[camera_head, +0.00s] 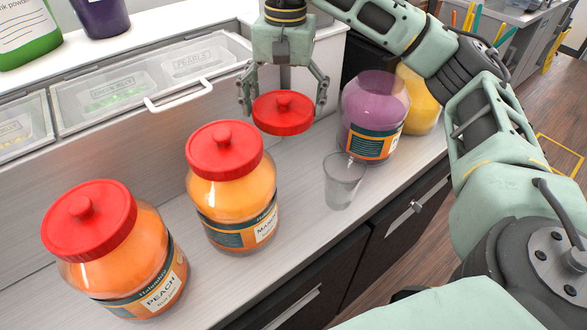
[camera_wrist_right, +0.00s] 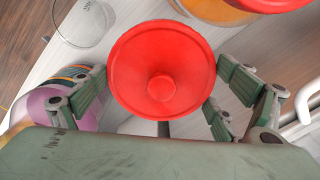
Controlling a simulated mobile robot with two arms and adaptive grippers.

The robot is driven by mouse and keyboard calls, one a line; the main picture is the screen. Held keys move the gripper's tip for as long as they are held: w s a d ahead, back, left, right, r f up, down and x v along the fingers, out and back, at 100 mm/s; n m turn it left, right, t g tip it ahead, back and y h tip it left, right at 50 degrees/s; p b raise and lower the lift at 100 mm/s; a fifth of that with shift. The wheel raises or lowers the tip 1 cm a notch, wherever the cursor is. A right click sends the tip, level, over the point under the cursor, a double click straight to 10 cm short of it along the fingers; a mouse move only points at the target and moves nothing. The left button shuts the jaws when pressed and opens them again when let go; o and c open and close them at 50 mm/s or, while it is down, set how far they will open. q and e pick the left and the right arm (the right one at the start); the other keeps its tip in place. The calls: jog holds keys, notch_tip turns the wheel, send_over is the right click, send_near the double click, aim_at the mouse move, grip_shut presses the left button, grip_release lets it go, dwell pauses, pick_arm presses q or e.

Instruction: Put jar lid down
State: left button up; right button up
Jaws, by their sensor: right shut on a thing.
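The red jar lid (camera_head: 283,112) is level, knob up, over the grey counter between the mango jar and the purple jar. My right gripper (camera_head: 284,98) points down and is shut on the lid, with fingers on either side of it. In the right wrist view the lid (camera_wrist_right: 161,70) lies between the fingertips (camera_wrist_right: 160,87). I cannot tell whether the lid touches the counter. The purple jar (camera_head: 372,112) stands to the right without a lid. My left gripper is not in view.
A clear cup (camera_head: 343,180) stands near the counter's front edge. The mango jar (camera_head: 232,190) and peach jar (camera_head: 125,255) wear red lids. A yellow jar (camera_head: 420,100) is behind the purple one. Clear-lidded bins with a white handle (camera_head: 180,95) line the back.

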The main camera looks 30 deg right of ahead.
jog(key=w+d+f+n+b, duration=0.1)
jog(key=w+d+f+n, duration=0.15)
jog(key=d+f, duration=0.4)
jog(key=n+p, duration=0.1)
send_over(297, 166)
notch_tip(297, 166, down, 7)
jog(key=shift+s+f, duration=0.1)
notch_tip(297, 166, down, 4)
jog(key=shift+f+p, duration=0.15)
jog(key=shift+p, duration=0.45)
jog(key=shift+f+b, duration=0.3)
jog(key=shift+f, duration=0.05)
jog(key=o, duration=0.9)
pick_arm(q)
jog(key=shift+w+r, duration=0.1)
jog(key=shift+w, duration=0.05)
pick_arm(e)
jog(key=shift+r, duration=0.1)
